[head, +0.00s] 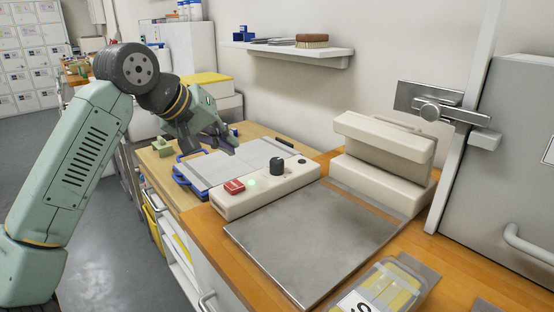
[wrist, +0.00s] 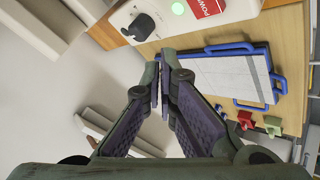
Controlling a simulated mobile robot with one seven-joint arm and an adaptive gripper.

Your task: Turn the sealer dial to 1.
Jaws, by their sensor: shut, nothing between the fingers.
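The sealer's control box (head: 245,196) is a long cream block on the wooden bench. It carries a black dial (head: 276,165), a lit green lamp (head: 252,183) and a red power switch (head: 234,187). In the wrist view the dial (wrist: 140,27) is at the top left, with the green lamp (wrist: 178,8) and red switch (wrist: 207,6) beside it. The dial's setting is too small to read. My gripper (head: 232,150) is above the far side of the box, apart from the dial. In the wrist view my gripper (wrist: 161,62) is shut and empty.
The sealer's cream jaw (head: 385,150) and grey metal plate (head: 310,235) lie right of and in front of the box. A packed yellow item (head: 385,288) is at the front. A wall shelf (head: 300,50) hangs above.

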